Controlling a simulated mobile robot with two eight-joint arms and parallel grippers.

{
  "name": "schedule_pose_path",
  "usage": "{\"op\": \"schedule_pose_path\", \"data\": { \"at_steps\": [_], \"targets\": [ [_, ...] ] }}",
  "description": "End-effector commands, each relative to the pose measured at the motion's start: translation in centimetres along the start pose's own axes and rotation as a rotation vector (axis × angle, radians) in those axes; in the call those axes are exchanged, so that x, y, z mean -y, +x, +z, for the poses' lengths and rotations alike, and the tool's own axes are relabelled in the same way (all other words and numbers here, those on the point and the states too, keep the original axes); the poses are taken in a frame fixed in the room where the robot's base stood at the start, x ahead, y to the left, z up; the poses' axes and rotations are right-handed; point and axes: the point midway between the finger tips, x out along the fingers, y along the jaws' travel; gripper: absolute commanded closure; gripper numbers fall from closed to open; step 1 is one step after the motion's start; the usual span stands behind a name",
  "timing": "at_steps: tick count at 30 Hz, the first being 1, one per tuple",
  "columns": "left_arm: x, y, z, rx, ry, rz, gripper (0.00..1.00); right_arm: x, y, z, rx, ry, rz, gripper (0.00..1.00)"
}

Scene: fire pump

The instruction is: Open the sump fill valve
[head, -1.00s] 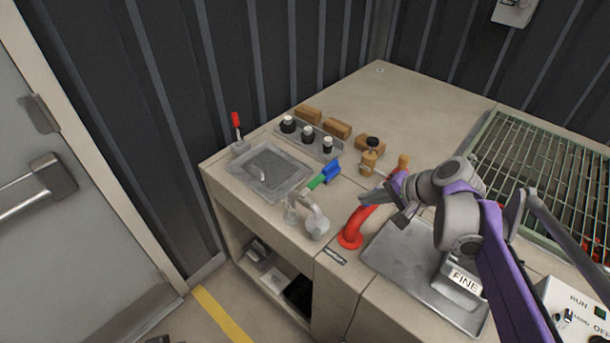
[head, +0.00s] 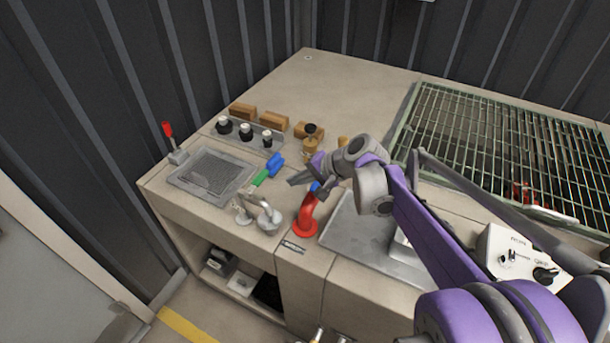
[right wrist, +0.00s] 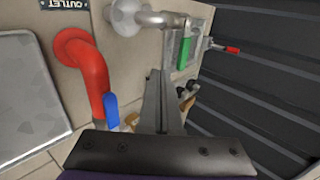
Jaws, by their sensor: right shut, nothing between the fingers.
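My right gripper (head: 293,181) is shut and empty, pointing left above the counter between the red pipe and the green handle. A green handle (head: 260,178) lies next to a blue handle (head: 276,162) behind the silver spout (head: 262,213). In the right wrist view the green handle (right wrist: 184,53) hangs beyond the shut fingers (right wrist: 160,78), apart from them. The red bent pipe (head: 305,220) has its own blue handle (right wrist: 110,110), partly hidden by the gripper in the head view. No label naming the sump fill valve is readable. My left gripper is out of view.
A red-handled lever (head: 168,130) stands by a sunken grate (head: 213,173). A metal tray (head: 355,243), green grating (head: 480,120) and control box (head: 515,255) lie right. The back counter is clear.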

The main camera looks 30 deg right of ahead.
Motion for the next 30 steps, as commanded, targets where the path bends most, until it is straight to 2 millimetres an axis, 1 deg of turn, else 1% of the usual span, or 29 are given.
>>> {"op": "schedule_pose_path", "data": {
  "at_steps": [1, 5, 9, 12, 17, 30],
  "targets": [
    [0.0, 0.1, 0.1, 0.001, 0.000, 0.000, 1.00, 0.0, 1.3, 0.1, 0.004, -0.002, 0.000, 1.00],
    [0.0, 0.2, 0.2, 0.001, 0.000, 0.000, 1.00, 0.0, 3.9, 0.1, 0.003, -0.002, 0.000, 1.00],
    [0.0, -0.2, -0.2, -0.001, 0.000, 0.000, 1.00, 1.7, 5.3, 0.1, 0.002, -0.001, -0.001, 1.00],
    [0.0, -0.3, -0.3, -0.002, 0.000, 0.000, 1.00, 2.3, 6.0, 0.0, 0.001, -0.001, 0.000, 1.00],
    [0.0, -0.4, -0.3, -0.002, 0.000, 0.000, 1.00, 2.7, 6.5, 0.0, 0.000, 0.000, 0.000, 1.00],
    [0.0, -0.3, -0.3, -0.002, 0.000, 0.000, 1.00, 2.8, 6.6, -0.1, 0.006, -0.006, 0.000, 1.00]
  ]
}}
